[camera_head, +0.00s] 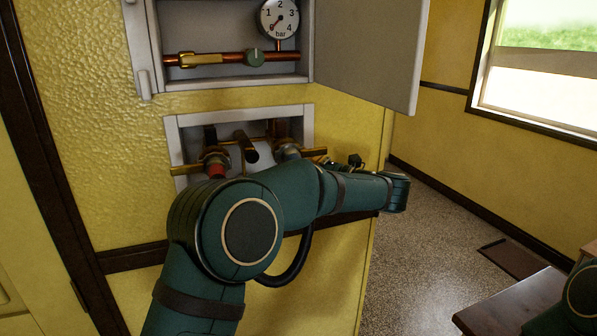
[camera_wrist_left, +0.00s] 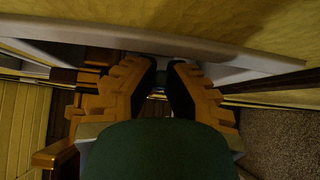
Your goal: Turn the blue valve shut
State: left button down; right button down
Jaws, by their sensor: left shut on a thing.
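In the head view, a recessed wall box holds two valves on pipes. The one with a red collar (camera_head: 217,168) is on the left, with a brass bar across it. The right one, the blue valve (camera_head: 288,148), shows only as a dull grey-blue collar, and my left arm hides much of it. My left gripper (camera_wrist_left: 162,75) is at the wall box. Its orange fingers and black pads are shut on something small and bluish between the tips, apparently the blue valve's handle. The handle's angle is hidden. My right gripper is out of view.
A wooden table (camera_head: 515,305) stands at lower right.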

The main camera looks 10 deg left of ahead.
pick_arm(q)
jog(key=shift+w+a+n+g, duration=0.1)
jog(key=shift+a+n+g, duration=0.05)
jog(key=shift+n+g, duration=0.25)
jog(key=c, duration=1.3)
grip_release()
jog(key=shift+a, duration=0.1)
jog(key=s+d, duration=0.2)
jog(key=d, duration=1)
